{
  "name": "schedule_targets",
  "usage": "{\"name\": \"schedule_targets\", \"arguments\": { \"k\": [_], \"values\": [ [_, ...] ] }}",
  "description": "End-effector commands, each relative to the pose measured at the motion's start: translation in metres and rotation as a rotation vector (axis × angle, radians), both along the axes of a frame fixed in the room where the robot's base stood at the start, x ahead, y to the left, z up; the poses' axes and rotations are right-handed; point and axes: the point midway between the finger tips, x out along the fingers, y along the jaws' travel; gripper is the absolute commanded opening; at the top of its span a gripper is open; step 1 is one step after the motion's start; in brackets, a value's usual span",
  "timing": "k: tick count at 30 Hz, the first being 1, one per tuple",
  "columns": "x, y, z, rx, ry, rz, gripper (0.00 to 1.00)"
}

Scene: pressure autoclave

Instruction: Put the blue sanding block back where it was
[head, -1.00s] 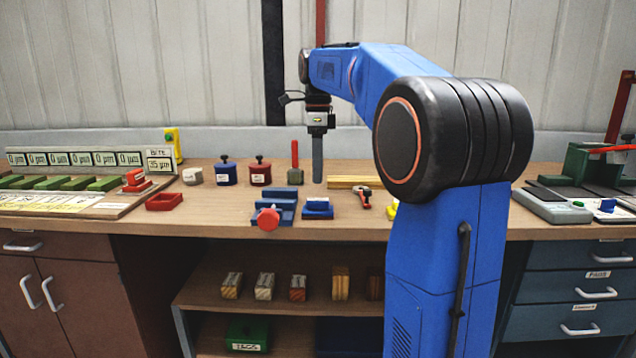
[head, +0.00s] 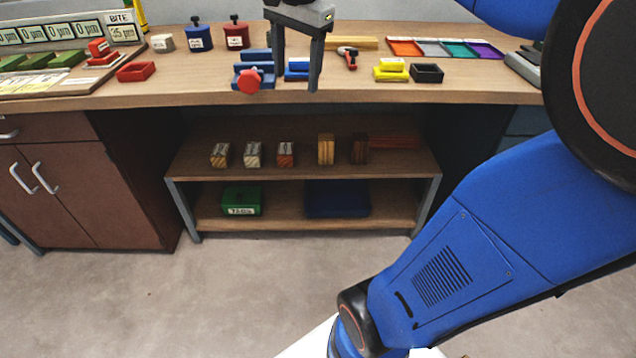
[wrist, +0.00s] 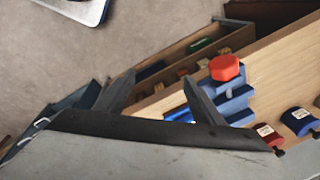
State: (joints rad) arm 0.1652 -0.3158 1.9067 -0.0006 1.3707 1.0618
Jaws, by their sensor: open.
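The blue sanding block (head: 297,64), with a pale band on its side, appears to sit in a low blue tray (head: 296,76) on the bench, right of the blue vise. A finger of mine partly hides both in the head view. My gripper (head: 297,82) is open, its fingers pointing down in front of and around the block's place; contact cannot be told. In the wrist view, bright blue (wrist: 180,116) shows between the spread fingers (wrist: 160,84), mostly hidden by the gripper body.
The blue vise (head: 268,76) with a red knob (head: 249,80) stands close on the left. A red-handled tool (head: 348,56), yellow block (head: 392,67) and empty black tray (head: 427,73) lie right. An empty red tray (head: 136,72) is farther left. Shelves (head: 290,150) are below.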

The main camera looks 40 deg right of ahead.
Motion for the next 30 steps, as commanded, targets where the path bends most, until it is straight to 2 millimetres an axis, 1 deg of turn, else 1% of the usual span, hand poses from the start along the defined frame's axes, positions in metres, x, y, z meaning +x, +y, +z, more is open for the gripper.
{"name": "schedule_targets", "arguments": {
  "k": [1,5,9,15,18,21,24,30],
  "values": [
    [-0.016,0.008,-0.010,-0.015,-0.015,0.082,0.62],
    [-0.051,0.025,-0.040,-0.066,-0.053,0.317,0.62],
    [-0.089,0.040,-0.077,-0.130,-0.095,0.567,0.62],
    [-0.137,0.056,-0.134,-0.232,-0.147,0.904,0.62],
    [-0.155,0.061,-0.157,-0.277,-0.168,1.034,0.62],
    [-0.166,0.064,-0.173,-0.310,-0.179,1.122,0.62],
    [-0.172,0.066,-0.182,-0.329,-0.187,1.170,0.62],
    [-0.173,0.066,-0.185,-0.334,-0.188,1.187,0.62]
  ]
}}
